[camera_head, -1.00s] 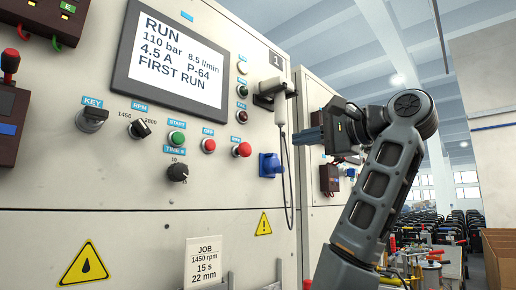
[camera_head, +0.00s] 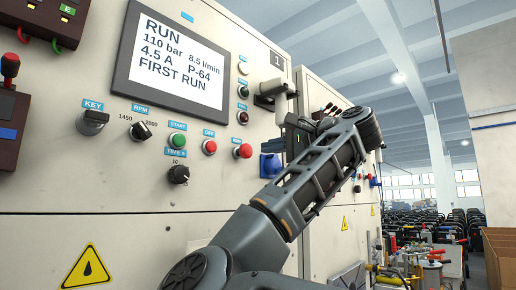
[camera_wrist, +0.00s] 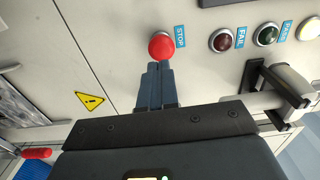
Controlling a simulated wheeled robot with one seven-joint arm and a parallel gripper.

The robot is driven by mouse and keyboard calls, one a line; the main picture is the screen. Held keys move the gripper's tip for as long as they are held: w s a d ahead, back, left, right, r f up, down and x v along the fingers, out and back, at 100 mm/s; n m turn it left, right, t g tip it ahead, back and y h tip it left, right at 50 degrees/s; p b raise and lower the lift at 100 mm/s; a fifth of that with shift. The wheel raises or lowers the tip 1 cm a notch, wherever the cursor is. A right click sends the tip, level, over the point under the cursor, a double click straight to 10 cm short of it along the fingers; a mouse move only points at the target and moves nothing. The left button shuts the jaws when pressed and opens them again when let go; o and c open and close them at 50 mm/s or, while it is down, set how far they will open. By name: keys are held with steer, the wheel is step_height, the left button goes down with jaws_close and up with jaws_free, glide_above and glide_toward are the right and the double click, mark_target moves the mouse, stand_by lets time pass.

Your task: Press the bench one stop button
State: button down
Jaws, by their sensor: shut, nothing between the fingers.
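The bench one panel (camera_head: 60,170) carries a red stop button (camera_head: 242,151) at the right end of its control row. In the wrist view the red button (camera_wrist: 162,46), labelled STOP, sits just beyond my fingertips. My gripper (camera_wrist: 157,67) is shut and empty, with both fingers together and pointing at the button. The tips overlap its lower edge in the picture; I cannot tell whether they touch it. In the head view my arm's links cover much of the gripper and the fingers are not clear. The screen (camera_head: 180,55) reads RUN.
A red OFF button (camera_head: 209,147) and a green START button (camera_head: 177,140) are to the left. Lamps (camera_wrist: 223,40) and a bracket with a grey handheld part (camera_wrist: 255,100) are close to my gripper. A blue socket (camera_head: 267,165) is low beside the arm.

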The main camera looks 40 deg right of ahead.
mark_target(249, 151)
steer(key=shift+w+a+p, duration=0.1)
steer(key=shift+w+p, duration=0.6)
steer(key=shift+w, duration=1.65)
